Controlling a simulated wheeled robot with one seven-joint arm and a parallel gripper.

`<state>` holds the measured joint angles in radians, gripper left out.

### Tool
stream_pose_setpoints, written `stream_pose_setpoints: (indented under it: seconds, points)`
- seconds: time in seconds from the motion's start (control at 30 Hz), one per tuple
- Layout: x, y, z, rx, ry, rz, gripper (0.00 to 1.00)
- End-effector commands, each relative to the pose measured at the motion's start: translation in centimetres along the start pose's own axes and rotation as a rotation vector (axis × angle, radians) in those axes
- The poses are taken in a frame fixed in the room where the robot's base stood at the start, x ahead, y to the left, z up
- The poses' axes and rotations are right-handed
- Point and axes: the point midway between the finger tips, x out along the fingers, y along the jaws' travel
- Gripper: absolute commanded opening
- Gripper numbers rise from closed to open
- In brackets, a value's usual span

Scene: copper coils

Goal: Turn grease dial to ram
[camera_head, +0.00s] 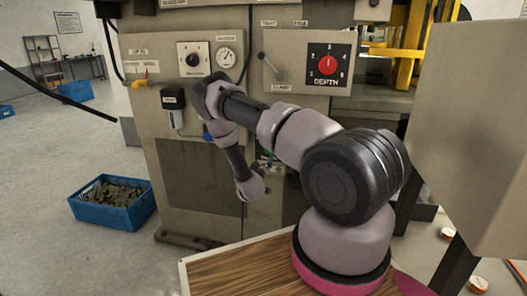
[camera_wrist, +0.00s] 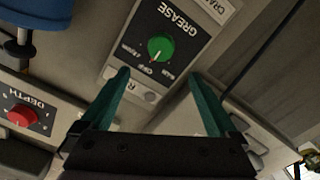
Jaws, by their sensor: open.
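The grease dial is a green round knob (camera_wrist: 161,47) on a black plate marked GREASE, in the upper middle of the wrist view, where the panel appears upside down. Its small pointer mark seems to face the OFF label; the small lettering around it is hard to read. My gripper (camera_wrist: 158,75) is open, with its two teal fingers spread either side below the dial. Nothing is between the fingers, and they appear apart from the knob. In the head view my bent arm covers that part of the machine, and the grease dial is hidden.
A red DEPTH dial (camera_head: 328,65) sits on the upper right panel, with a lever (camera_head: 275,68) beside it. A black-and-white dial (camera_head: 193,59) and a gauge (camera_head: 226,57) are on the left panel. A blue crate (camera_head: 88,216) stands on the floor.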

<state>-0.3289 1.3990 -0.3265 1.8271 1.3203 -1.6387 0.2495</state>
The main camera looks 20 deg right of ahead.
Motion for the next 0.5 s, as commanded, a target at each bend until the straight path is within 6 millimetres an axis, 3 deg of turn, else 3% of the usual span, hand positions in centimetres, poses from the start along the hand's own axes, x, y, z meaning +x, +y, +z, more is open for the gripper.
stream_pose_setpoints:
  seconds: [0.17, 0.5]
  points:
    - [1.0, 0.0, 0.4, -0.012, 0.01, 0.003, 0.95]
    - [7.3, 0.1, 0.3, -0.01, 0.009, 0.003, 0.95]
